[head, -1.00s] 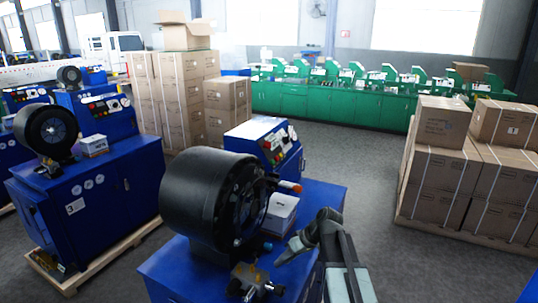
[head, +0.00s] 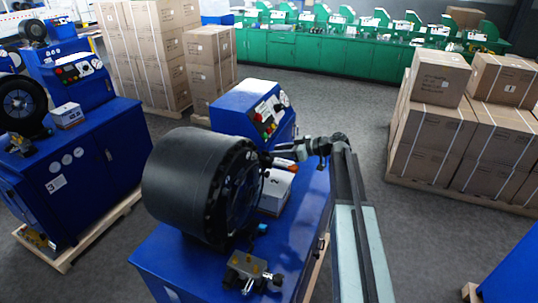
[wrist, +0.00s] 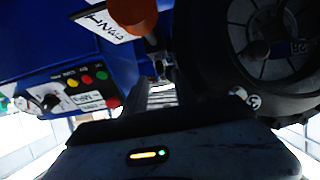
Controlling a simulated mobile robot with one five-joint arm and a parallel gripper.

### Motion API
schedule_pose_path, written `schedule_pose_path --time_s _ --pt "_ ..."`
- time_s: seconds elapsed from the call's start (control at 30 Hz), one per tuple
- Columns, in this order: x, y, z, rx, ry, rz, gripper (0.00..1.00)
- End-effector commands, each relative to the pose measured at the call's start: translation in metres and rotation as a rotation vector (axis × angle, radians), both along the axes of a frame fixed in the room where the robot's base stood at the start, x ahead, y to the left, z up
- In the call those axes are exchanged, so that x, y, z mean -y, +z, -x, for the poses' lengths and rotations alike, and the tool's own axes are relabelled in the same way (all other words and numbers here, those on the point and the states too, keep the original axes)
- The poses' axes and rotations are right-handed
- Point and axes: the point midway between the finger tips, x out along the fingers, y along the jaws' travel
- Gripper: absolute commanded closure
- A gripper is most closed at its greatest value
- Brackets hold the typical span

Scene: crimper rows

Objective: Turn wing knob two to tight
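The near blue machine carries a large black crimper drum (head: 195,185) and a white box marked 2 (head: 275,192). A short orange-tipped handle (head: 284,165) sticks out beside the drum; an orange round end (wrist: 133,12) shows large in the wrist view. A brass-coloured block with dark knobs (head: 247,270) sits at the machine's front edge. I cannot tell which part is wing knob two. My gripper (head: 272,158) is between the drum, the control panel and the handle, its tips partly hidden. In the wrist view, its grey ribbed part (wrist: 162,97) is dark and foreshortened; I see nothing clearly held.
The control panel (head: 270,115) with coloured buttons stands close behind my gripper. A second blue machine (head: 75,160), marked 3, is at left. Stacked cartons (head: 435,140) stand on a pallet at right, and green benches (head: 330,55) line the back. The grey floor between them is free.

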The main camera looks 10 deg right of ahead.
Motion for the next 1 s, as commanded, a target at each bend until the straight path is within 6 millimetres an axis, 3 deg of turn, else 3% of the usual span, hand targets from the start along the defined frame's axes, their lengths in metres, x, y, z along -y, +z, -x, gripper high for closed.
schedule_pose_path --time_s 0.2,0.43,0.53,0.57,0.67,0.7,1.0 --pt "-0.026 -0.015 -0.018 -0.001 0.001 -0.001 0.67" --pt "-0.028 -0.013 -0.018 -0.001 0.001 -0.001 0.67" --pt "-0.028 -0.013 -0.018 -0.002 0.001 0.000 0.95" --pt "-0.028 -0.013 -0.018 -0.002 0.001 0.000 1.00" --pt "-0.028 -0.013 -0.018 -0.002 0.001 0.000 1.00" --pt "-0.036 -0.013 -0.018 -0.001 0.007 0.000 1.00" --pt "-0.034 -0.013 -0.015 -0.001 -0.050 -0.001 1.00"
